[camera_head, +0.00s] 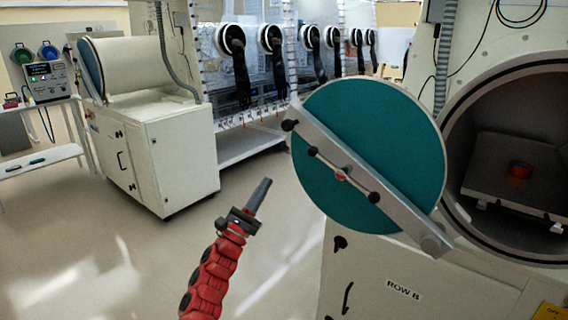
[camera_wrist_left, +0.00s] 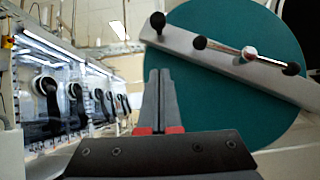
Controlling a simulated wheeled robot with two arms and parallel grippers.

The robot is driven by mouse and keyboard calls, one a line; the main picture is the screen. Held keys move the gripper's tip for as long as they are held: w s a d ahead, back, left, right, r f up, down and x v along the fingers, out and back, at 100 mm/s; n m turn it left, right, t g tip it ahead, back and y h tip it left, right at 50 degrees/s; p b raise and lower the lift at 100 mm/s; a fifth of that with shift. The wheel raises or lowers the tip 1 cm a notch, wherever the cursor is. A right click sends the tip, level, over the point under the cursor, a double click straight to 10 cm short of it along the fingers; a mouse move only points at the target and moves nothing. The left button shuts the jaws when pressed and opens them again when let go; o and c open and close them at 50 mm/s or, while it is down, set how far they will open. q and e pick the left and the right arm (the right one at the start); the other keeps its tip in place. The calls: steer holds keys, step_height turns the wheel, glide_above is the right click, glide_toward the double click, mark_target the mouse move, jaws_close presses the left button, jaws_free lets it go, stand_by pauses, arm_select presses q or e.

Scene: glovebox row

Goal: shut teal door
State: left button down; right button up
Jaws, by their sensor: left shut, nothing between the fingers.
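The round teal door (camera_head: 385,130) stands swung open on the right in the head view, to the left of the round chamber opening (camera_head: 515,150). A grey diagonal bar (camera_head: 400,205) with black knobs and a thin handle rod (camera_head: 340,174) crosses its face. The door also fills the upper right of the left wrist view (camera_wrist_left: 215,105). My left gripper (camera_head: 262,190) is shut and empty, left of and below the door, apart from it. In the left wrist view its closed fingers (camera_wrist_left: 159,85) point toward the bar's black-knobbed end. My right gripper is not in view.
A cabinet labelled ROW B (camera_head: 404,290) stands below the door. Another white chamber cabinet (camera_head: 160,150) stands at the left. The floor (camera_head: 130,260) between is clear.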

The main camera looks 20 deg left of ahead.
arm_select(q)
steer(key=s+r+p+x, duration=0.1)
steer(key=r+p+x, duration=0.1)
steer(key=x, duration=1)
steer(key=shift+s+r+p, duration=0.25)
steer(key=shift+r+p, duration=0.05)
steer(key=shift+p, duration=0.05)
steer(key=shift+a+r, duration=0.1)
steer(key=shift+a, duration=0.05)
